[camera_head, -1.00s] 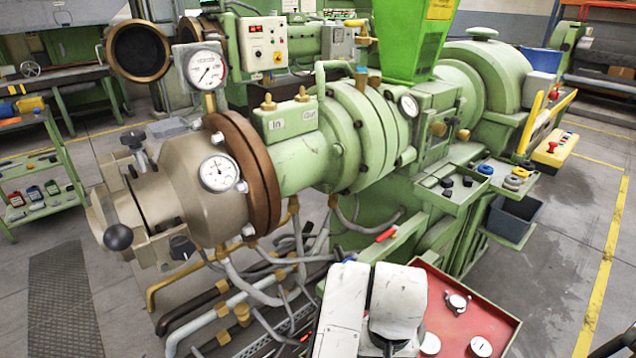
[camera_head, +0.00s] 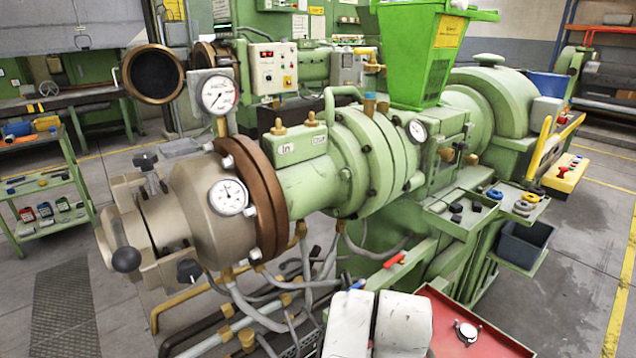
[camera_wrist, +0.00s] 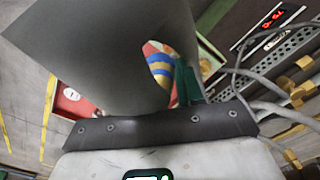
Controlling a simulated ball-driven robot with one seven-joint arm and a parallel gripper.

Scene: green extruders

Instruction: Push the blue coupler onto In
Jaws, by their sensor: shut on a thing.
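The In label (camera_head: 287,149) is on the green block on top of the extruder barrel, with a brass fitting (camera_head: 278,127) above it. A second brass fitting (camera_head: 312,119) stands to its right. My gripper (camera_wrist: 172,76) shows in the wrist view, with a large grey shape covering much of it. It is shut on the blue coupler, of which I can make out only a blue patch (camera_wrist: 159,69) among yellow, red and white bands; its outline is unclear. The gripper's tip and the coupler are hidden in the head view, so their distance from In cannot be told.
Dial gauges (camera_head: 218,95) (camera_head: 228,196) and a large brown flange (camera_head: 262,200) are left of the In block. Hoses (camera_head: 300,262) hang below. A red tray (camera_head: 500,340) stands at the lower right; small parts lie on a green shelf.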

